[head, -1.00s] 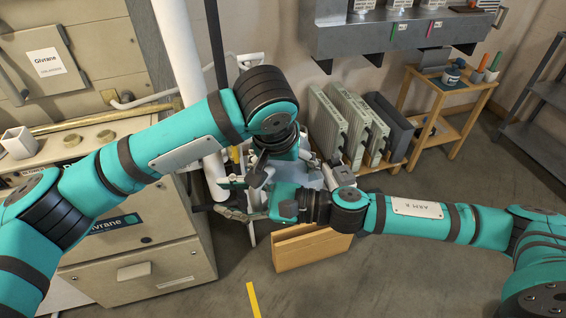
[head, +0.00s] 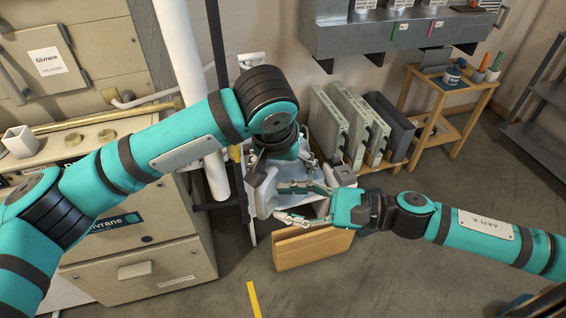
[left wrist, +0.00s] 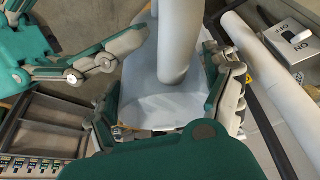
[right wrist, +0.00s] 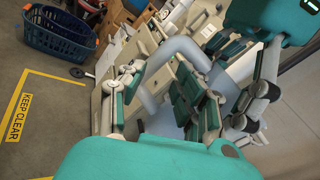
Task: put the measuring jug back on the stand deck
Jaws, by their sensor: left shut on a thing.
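The pale grey-blue measuring jug (head: 264,190) is below my left wrist in the head view, in front of the low grey stand. My left gripper (left wrist: 170,95) is shut on it, with a finger on either side of its body in the left wrist view. A thick pale tube-like part, probably the handle, also shows in the right wrist view (right wrist: 172,52). My right gripper (head: 282,202) is open just right of the jug, fingers pointing at it; I cannot tell whether they touch it.
A wooden box (head: 313,248) is on the floor below my right gripper. Grey-green panels (head: 345,125) and a dark bin (head: 390,125) stand behind. A furnace cabinet (head: 140,245) and white pipe (head: 182,60) are at left.

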